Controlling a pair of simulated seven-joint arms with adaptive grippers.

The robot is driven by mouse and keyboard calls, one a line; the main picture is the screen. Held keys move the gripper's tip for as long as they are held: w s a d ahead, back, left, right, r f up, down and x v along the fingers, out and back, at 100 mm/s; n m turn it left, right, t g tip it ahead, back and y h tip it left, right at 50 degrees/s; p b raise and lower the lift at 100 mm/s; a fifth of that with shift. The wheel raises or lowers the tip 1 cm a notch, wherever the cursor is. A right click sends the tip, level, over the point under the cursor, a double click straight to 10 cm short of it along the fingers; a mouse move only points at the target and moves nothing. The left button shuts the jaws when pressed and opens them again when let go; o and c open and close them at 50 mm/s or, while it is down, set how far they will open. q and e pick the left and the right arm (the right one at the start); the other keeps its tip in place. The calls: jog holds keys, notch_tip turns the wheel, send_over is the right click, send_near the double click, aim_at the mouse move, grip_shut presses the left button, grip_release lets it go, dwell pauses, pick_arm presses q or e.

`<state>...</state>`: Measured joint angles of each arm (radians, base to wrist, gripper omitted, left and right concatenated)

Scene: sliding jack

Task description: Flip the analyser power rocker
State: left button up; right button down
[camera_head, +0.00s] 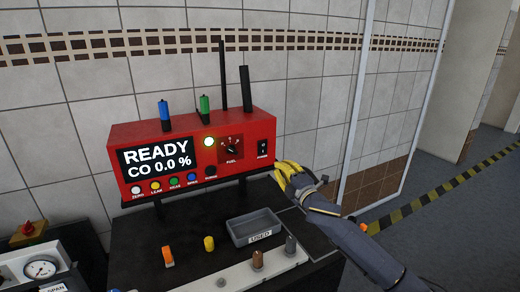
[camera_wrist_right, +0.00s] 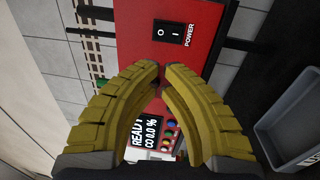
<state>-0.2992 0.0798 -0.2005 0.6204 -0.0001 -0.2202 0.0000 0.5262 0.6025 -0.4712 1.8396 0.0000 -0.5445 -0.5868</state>
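The red analyser (camera_head: 190,143) stands on the dark bench with its screen (camera_head: 157,161) lit, reading READY and CO 0.0 %. Its black power rocker (camera_head: 262,149) is at the right end of the front face. In the right wrist view the rocker (camera_wrist_right: 168,32), marked O and I, is unobstructed beyond the fingertips. I cannot tell which side is pressed in. My right gripper (camera_head: 282,170) is just below and right of the rocker, apart from it. In the wrist view its yellow fingers (camera_wrist_right: 162,68) meet at the tips, holding nothing. My left gripper is not in view.
A grey tray labelled USED (camera_head: 241,240) sits on the bench below the analyser. Orange (camera_head: 168,256) and yellow (camera_head: 209,243) pieces stand left of it. Blue (camera_head: 164,114) and green (camera_head: 204,108) fittings and two black rods rise from the analyser. A tiled wall is behind.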

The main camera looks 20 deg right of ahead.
aim_at(261, 144)
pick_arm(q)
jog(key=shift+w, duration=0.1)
pick_arm(e)
jog(key=x, duration=1.3)
jog(key=shift+w, duration=0.25)
jog(key=shift+w+a, duration=0.1)
jog(key=shift+w, duration=0.2)
jog(key=shift+w+r, duration=0.25)
jog(key=shift+w, duration=0.25)
jog(key=shift+r, duration=0.15)
jog(key=shift+a, duration=0.1)
jog(key=shift+s, duration=0.55)
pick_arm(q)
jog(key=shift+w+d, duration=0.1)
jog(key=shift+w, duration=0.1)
pick_arm(e)
jog(key=r+v, duration=0.2)
jog(key=v, duration=1)
jog(key=shift+s+d+r, duration=0.2)
jog(key=shift+s+r, duration=0.1)
jog(key=shift+s, duration=0.1)
